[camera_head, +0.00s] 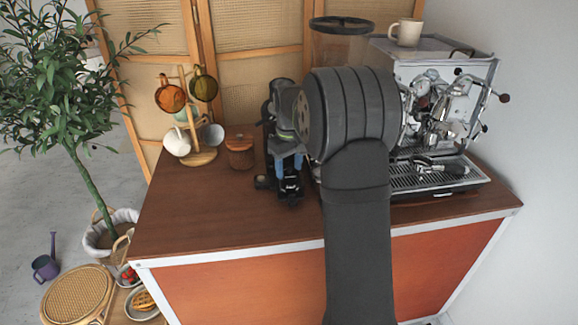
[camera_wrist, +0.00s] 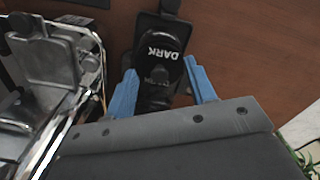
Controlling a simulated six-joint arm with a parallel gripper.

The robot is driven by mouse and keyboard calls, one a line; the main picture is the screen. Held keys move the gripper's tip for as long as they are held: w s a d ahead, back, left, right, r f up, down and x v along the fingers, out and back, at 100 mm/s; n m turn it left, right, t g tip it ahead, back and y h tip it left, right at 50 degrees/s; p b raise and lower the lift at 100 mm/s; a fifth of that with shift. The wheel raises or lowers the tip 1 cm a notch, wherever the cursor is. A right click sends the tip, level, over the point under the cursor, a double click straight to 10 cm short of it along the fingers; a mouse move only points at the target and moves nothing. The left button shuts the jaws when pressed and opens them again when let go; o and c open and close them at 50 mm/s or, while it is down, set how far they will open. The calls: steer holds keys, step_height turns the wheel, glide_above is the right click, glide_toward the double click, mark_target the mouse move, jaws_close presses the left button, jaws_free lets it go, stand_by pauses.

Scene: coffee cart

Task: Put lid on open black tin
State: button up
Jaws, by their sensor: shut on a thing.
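My gripper (camera_head: 289,168) is low over the counter, left of the espresso machine, its blue fingers pointing down. Its fingers also show in the wrist view (camera_wrist: 160,75), closed on a dark piece that looks like the black lid (camera_wrist: 157,95); its outline is hard to separate from what lies below. A black tin (camera_head: 290,187) with white lettering stands at the fingertips. In the wrist view the black tin (camera_wrist: 162,42) reads "DARK". Whether the lid touches the tin, and the tin's opening, cannot be made out.
The espresso machine (camera_head: 440,120) stands right of my arm, with a cup (camera_head: 405,32) on top. A brown wooden canister (camera_head: 240,151) and a mug tree (camera_head: 190,110) are left of my gripper. The counter (camera_head: 200,215) is clear at front left.

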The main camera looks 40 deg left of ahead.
stand_by(0.3)
steer(key=o, duration=1.5)
steer(key=shift+r, duration=0.15)
steer(key=shift+r, duration=3.35)
jaws_close()
steer(key=shift+f, duration=0.15)
